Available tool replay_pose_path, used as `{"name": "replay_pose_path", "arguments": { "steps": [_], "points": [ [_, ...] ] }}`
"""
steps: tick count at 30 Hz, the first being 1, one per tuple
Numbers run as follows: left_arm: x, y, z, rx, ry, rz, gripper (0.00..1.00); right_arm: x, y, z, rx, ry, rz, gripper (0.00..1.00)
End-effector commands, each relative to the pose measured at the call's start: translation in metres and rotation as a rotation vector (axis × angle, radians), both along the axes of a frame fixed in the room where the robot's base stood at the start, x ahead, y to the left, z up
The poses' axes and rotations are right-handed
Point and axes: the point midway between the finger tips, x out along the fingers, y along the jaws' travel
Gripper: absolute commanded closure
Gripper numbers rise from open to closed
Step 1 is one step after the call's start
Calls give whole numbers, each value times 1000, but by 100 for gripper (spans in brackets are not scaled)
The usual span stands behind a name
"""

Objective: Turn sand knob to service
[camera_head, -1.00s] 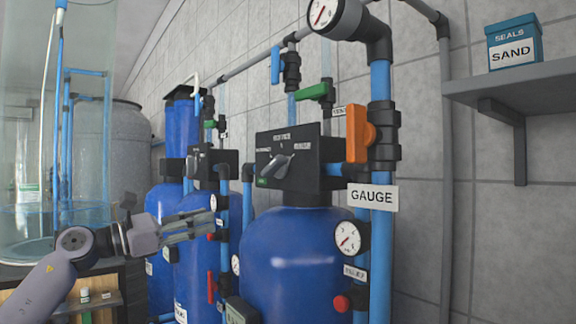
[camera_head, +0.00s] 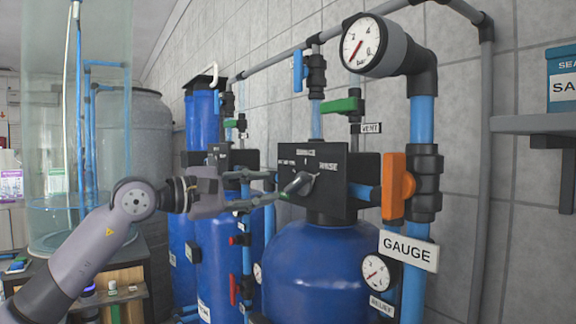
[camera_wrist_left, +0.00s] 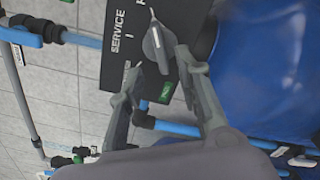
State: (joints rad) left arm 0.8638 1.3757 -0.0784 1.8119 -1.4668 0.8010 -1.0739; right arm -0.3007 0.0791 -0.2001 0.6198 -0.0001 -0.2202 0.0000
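A grey knob (camera_head: 298,184) sits on the black valve head (camera_head: 350,168) of the near blue tank (camera_head: 322,268). It is slanted, lower left to upper right. Its label in the head view is too small to read surely. In the left wrist view the knob (camera_wrist_left: 157,45) is near a printed SERVICE mark (camera_wrist_left: 118,32) on the black panel. My left gripper (camera_head: 274,187) is open, its fingertips close to the knob's left side; the wrist view shows the fingers (camera_wrist_left: 158,62) spread, one near the knob's lower end. Contact cannot be told. My right gripper is not in view.
An orange valve handle (camera_head: 397,187), blue pipe and GAUGE sign (camera_head: 408,250) stand right of the valve head. A green handle (camera_head: 340,105) and pressure gauge (camera_head: 372,46) are above. A second blue tank (camera_head: 222,260) with a similar head (camera_head: 225,160) stands behind my gripper.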

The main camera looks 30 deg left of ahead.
Motion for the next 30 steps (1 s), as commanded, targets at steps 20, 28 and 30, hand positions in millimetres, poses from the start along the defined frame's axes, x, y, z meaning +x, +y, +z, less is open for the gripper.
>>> {"name": "replay_pose_path", "arguments": {
  "steps": [20, 28, 30],
  "points": [
    [62, -26, 0, -1, 0, 0, 68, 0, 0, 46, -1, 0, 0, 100],
    [62, -26, 0, -1, 0, 0, 79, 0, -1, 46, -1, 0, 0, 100],
    [62, -26, 0, -1, 0, 0, 84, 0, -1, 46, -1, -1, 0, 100]
  ]
}}
